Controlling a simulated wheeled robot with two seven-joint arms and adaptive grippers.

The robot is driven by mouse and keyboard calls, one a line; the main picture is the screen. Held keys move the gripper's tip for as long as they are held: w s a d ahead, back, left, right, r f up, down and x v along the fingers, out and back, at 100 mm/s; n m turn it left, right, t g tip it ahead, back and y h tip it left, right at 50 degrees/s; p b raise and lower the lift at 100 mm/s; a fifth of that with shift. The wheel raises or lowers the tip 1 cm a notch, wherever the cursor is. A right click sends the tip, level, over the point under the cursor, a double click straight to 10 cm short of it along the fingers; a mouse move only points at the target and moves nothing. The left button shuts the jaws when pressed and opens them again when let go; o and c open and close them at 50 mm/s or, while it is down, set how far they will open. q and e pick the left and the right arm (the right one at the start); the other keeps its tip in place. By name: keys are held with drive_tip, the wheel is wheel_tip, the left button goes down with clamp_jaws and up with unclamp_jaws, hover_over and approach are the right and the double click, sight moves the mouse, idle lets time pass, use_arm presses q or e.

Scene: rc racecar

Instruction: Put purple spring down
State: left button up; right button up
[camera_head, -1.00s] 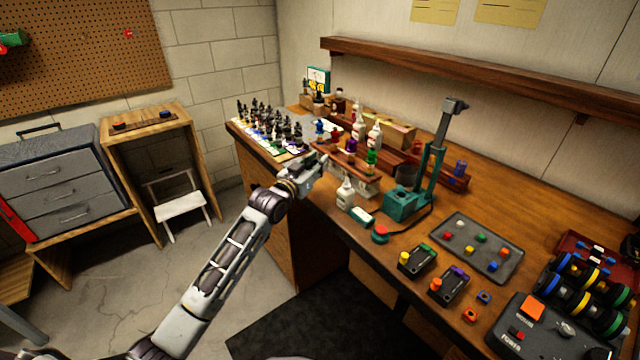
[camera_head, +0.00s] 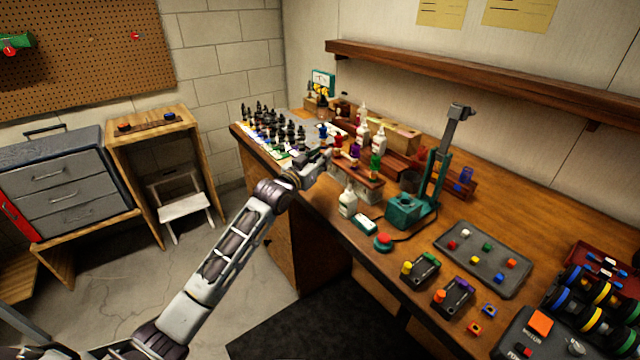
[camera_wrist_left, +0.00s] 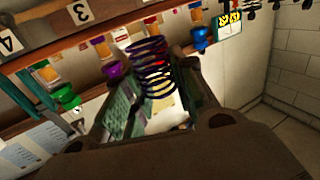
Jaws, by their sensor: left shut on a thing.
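In the left wrist view, the purple spring (camera_wrist_left: 150,66) is a dark coil with purple upper turns, between the two fingers of my left gripper (camera_wrist_left: 153,88). The left gripper is shut on it. In the head view my left gripper (camera_head: 322,160) is over the far left part of the workbench, in front of a small wooden rack (camera_head: 358,178) with coloured pieces. I cannot make out the spring in the head view. My right gripper is not in view.
A white bottle (camera_head: 348,200) and a teal stand (camera_head: 404,210) are right of the gripper. Rows of dark small bottles (camera_head: 272,127) stand at the bench's far left. Several coloured pieces, green (camera_wrist_left: 66,96) and purple (camera_wrist_left: 112,68) among them, are close by in the wrist view.

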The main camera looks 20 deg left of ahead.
use_arm(q)
wheel_tip(320, 180, down, 3)
drive_tip(key=shift+f, duration=0.15)
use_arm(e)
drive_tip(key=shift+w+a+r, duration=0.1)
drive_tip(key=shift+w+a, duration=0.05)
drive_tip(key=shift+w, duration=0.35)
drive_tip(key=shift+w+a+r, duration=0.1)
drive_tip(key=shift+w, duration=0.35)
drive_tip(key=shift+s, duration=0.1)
